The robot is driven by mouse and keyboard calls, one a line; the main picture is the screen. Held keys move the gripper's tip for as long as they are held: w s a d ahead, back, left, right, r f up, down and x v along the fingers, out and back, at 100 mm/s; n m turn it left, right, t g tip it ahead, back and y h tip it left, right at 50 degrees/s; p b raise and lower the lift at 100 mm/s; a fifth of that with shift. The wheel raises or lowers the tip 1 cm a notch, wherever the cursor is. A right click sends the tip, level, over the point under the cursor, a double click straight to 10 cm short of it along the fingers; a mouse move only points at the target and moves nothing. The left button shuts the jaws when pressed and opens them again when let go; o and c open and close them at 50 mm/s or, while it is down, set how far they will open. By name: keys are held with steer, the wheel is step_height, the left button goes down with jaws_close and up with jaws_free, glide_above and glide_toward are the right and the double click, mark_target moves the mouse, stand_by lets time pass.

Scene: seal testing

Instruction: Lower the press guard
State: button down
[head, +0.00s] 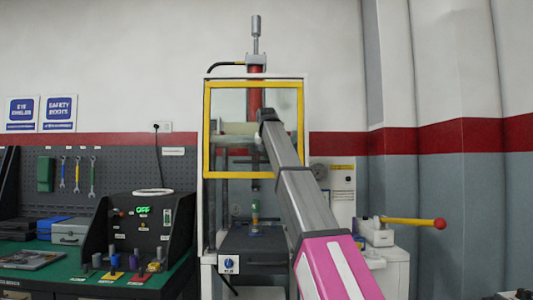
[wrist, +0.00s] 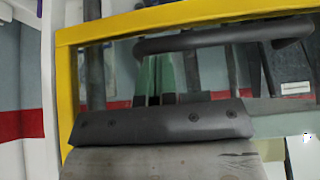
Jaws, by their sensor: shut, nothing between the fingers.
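The press guard (head: 207,130) is a yellow frame with a clear pane. It stands across the upper half of the press (head: 307,100), leaving the space below it open. In the wrist view the guard's yellow frame (wrist: 64,85) runs along the top and left side. A dark bar handle (wrist: 220,40) crosses in front of the pane. My gripper (wrist: 157,58) has green fingers shut and empty, with their tips at the lower edge of the handle. Whether they touch it I cannot tell. In the head view my arm covers the guard's lower right part.
A green-and-amber piece (head: 255,212) stands on the press bed (head: 235,240) below the guard. A control box marked OFF (head: 140,228) sits on the green bench (head: 40,285) at left. A yellow lever with a red knob (head: 438,223) sticks out at right.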

steer(key=shift+f, duration=0.1)
step_height(320, 180, down, 30)
steer(key=shift+f, duration=0.25)
steer(key=shift+s+f, duration=0.15)
steer(key=shift+f, duration=0.05)
steer(key=shift+r, duration=0.1)
